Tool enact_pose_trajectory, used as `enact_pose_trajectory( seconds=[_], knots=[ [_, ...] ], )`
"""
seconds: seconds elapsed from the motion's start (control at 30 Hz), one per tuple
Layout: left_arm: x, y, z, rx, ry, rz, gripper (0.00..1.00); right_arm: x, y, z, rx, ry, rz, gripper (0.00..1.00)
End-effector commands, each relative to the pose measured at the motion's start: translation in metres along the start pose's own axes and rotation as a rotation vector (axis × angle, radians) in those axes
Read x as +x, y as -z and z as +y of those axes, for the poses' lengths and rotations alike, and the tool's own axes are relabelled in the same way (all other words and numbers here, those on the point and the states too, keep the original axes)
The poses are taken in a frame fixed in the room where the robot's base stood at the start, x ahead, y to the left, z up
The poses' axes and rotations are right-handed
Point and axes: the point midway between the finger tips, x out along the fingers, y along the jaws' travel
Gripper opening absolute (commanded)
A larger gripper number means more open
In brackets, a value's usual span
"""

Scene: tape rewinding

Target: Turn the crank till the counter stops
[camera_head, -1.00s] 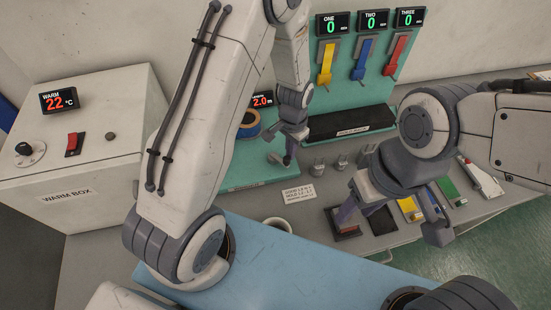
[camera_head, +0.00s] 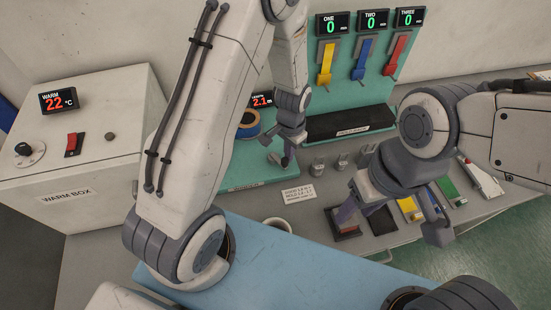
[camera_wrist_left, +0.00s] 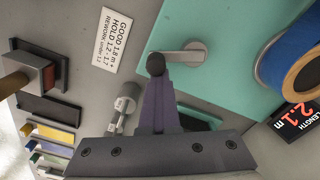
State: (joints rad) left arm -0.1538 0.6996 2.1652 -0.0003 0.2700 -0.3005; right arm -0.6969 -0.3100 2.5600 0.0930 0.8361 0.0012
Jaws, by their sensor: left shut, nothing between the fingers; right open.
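The length counter (camera_head: 261,100) reads 2.1 m in red; it also shows in the left wrist view (camera_wrist_left: 298,114). The blue tape roll (camera_head: 249,125) with a tan core sits beside it (camera_wrist_left: 292,75). The crank (camera_wrist_left: 183,57) is a grey arm with a dark round knob on the teal panel. My left gripper (camera_head: 284,161) is shut and empty, its fingertips (camera_wrist_left: 157,78) at the knob; whether they touch it I cannot tell. My right gripper (camera_head: 393,224) is open and empty above the coloured pads on the right.
A white sign (camera_head: 299,194) gives length limits. Small metal weights (camera_head: 318,165) stand behind it. The warm box (camera_head: 85,150) stands at left, reading 22 °C. Yellow, blue and red levers (camera_head: 363,60) hang on the back panel, with displays reading 0. A black hold rack (camera_head: 350,122) lies below them.

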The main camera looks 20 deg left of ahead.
Motion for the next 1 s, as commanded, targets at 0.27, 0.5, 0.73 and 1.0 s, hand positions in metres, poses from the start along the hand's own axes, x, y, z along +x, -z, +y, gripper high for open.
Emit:
enact_pose_trajectory(
  seconds=[0.27, 0.5, 0.73, 1.0],
  knots=[
    [0.002, -0.007, 0.002, 0.0, -0.006, -0.019, 0.0, 0.0, 0.0, 0.0, 0.0, 0.0, 0.0, 0.5],
    [0.002, -0.005, 0.001, 0.0, -0.006, -0.02, 0.0, -0.001, 0.0, 0.0, 0.0, 0.0, 0.0, 0.5],
    [0.001, 0.0, 0.0, 0.0, -0.005, -0.018, 0.0, -0.002, 0.0, 0.0, 0.001, 0.0, 0.0, 0.5],
    [-0.017, 0.002, -0.001, 0.0, -0.004, -0.012, 0.0, -0.017, 0.001, -0.001, 0.001, 0.0, 0.0, 0.5]
  ],
)
